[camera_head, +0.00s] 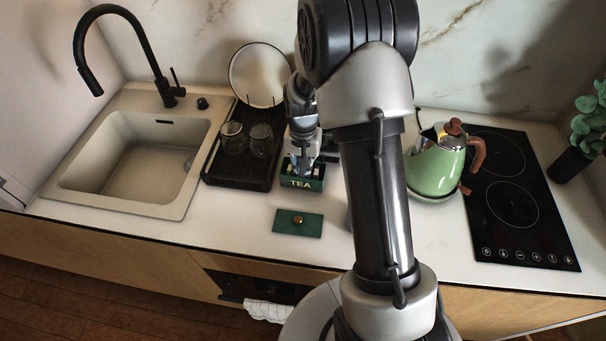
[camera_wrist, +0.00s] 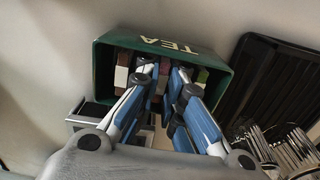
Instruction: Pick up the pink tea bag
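The green tea box (camera_head: 316,184), marked TEA, stands open on the counter. In the wrist view its wall (camera_wrist: 103,75) surrounds a row of upright tea bags: brown and dark red ones at left, a green one (camera_wrist: 201,76) at right. A pinkish tea bag (camera_wrist: 164,72) shows in the gap between my fingertips, partly hidden by them. My gripper (camera_wrist: 164,76) points down into the box, its fingers apart on either side of that bag. I cannot tell whether they touch it. In the head view my gripper (camera_head: 304,166) is over the box.
The box's green lid (camera_head: 298,222) lies on the counter in front. A dark drying rack (camera_head: 227,168) with glass jars (camera_head: 261,140) and a plate (camera_head: 258,75) stands close at left. A green kettle (camera_head: 433,168) and black hob (camera_head: 520,205) are at right.

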